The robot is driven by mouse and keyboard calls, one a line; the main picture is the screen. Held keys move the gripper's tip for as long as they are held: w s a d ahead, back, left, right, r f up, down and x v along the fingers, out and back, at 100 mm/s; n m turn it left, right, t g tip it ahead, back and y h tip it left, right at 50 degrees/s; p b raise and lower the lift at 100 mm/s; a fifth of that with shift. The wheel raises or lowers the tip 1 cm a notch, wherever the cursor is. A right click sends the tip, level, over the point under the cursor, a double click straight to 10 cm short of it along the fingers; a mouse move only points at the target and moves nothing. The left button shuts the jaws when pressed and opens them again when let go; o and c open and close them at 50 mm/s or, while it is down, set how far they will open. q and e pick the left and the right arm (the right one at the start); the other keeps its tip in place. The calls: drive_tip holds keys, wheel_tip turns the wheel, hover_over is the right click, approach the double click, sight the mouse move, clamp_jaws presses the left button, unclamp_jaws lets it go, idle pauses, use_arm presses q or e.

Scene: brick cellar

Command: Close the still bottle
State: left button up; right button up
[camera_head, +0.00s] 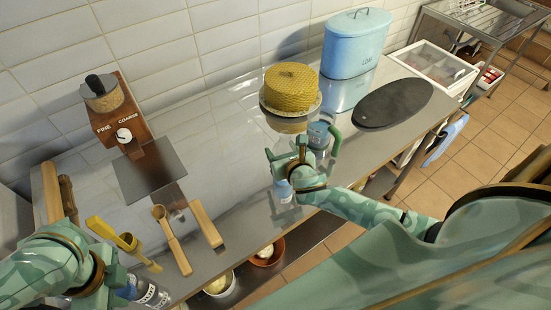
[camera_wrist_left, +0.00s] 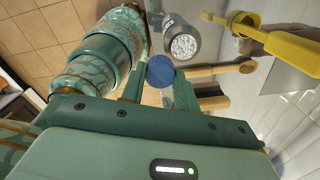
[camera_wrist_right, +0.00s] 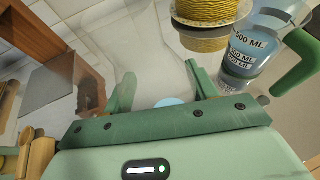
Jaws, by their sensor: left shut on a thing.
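My left gripper (camera_head: 118,284) is shut on a round blue cap (camera_wrist_left: 160,71), which shows between its fingers in the left wrist view. A bottle (camera_wrist_left: 182,38) with a pale speckled round top stands just beyond the cap, apart from it in that picture. In the head view this bottle (camera_head: 153,295) is at the bottom edge, partly cut off, beside my left gripper. My right gripper (camera_head: 290,168) has its fingers apart near a second bottle (camera_head: 283,191) with blue on it. A pale blue round piece (camera_wrist_right: 168,102) shows low between the right fingers, partly hidden. I cannot read either bottle's name.
A measuring jug (camera_head: 320,132) and a yellow cake-like thing on a stand (camera_head: 291,90) are close to my right gripper. A yellow tool (camera_head: 122,240) and wooden-handled tools (camera_head: 172,240) lie near my left gripper. The counter's middle is mostly clear.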

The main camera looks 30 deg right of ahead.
sight(282, 143)
drive_tip(key=shift+c, duration=0.5)
